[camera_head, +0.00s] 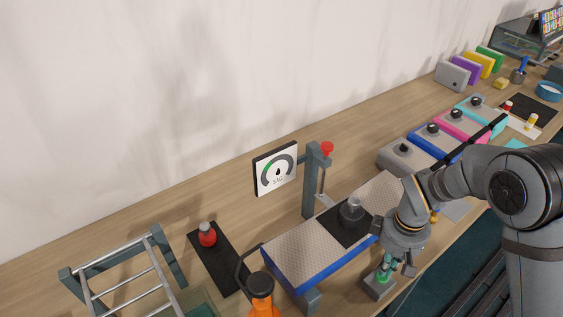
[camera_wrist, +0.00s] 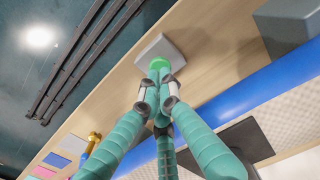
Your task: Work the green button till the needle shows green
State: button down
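The green button (camera_wrist: 159,63) is a round green knob on a small grey box (camera_wrist: 158,48). In the head view the box (camera_head: 376,289) sits at the table's front edge, below my gripper (camera_head: 385,268). My gripper's teal fingers (camera_wrist: 158,88) are drawn together in the wrist view, tips just at the button; whether they touch it is unclear. The gauge (camera_head: 276,168) is a white square dial with a grey arc and a green section at its left. Its dark needle is small, and its exact reading is hard to tell.
A red-topped item (camera_head: 207,234) on a black mat, an orange object (camera_head: 261,290) and a ladder-like frame (camera_head: 125,270) are further left.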

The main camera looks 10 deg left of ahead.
notch_tip(320, 180, up, 8)
jog(key=p, duration=0.5)
jog(key=shift+f, duration=0.25)
jog(key=shift+f, duration=0.1)
notch_tip(320, 180, down, 9)
jog(key=b, duration=0.6)
jog(key=shift+f+b, duration=0.1)
jog(key=shift+b, duration=0.3)
jog(key=shift+s, duration=0.1)
